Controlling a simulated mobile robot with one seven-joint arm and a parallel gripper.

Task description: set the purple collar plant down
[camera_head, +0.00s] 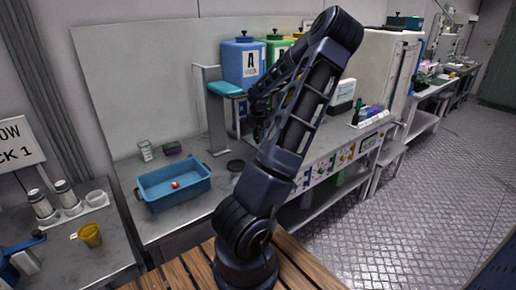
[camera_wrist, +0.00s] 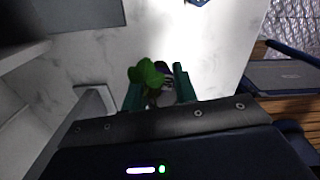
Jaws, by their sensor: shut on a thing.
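In the wrist view, a plant with green leaves (camera_wrist: 147,75) sits between the two teal fingers of my gripper (camera_wrist: 158,92). A small dark purplish part shows beside the leaves, perhaps the collar. My gripper is shut on the plant. The plant's lower part is hidden by the gripper body. A pale marbled surface lies beyond the fingers, but I cannot tell how far the plant is from it. In the head view, my gripper end is dark and partly hidden behind my arm near the blue container, and the plant cannot be made out.
In the head view, a blue tray (camera_head: 145,193) with a small red thing (camera_head: 176,185) stands on the bench, left of my arm. A teal-topped stand (camera_head: 226,88) and blue container (camera_head: 243,62) stand behind. A yellow cup (camera_head: 90,236) is at the left.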

